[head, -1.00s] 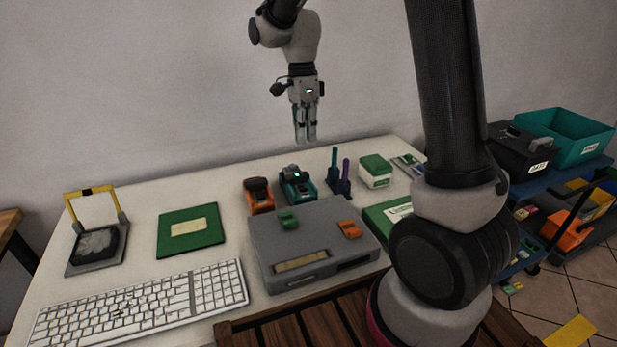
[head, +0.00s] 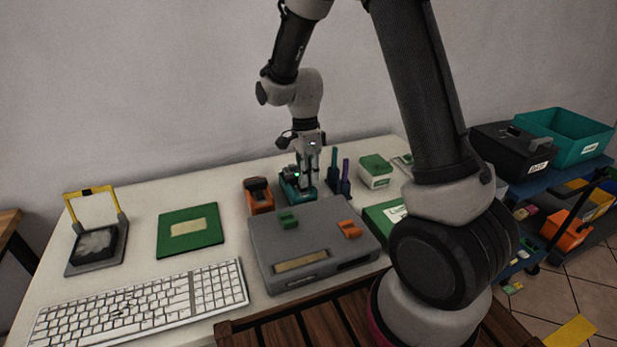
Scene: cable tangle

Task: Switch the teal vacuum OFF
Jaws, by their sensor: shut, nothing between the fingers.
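The teal vacuum (head: 287,186) is a small dark-topped teal device on the far side of the white table, behind the grey box. A small light shows on its upper left part. My gripper (head: 306,186) points straight down right at it, shut and empty, and covers much of its top. I cannot tell from this view whether the fingertips touch it. The switch on it cannot be made out behind the fingers.
An orange device (head: 258,196) stands close on the left, and a blue and purple pair of upright tools (head: 340,177) close on the right. The grey box (head: 300,240) with green and orange sliders lies in front. A green-topped white box (head: 376,172) stands further right.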

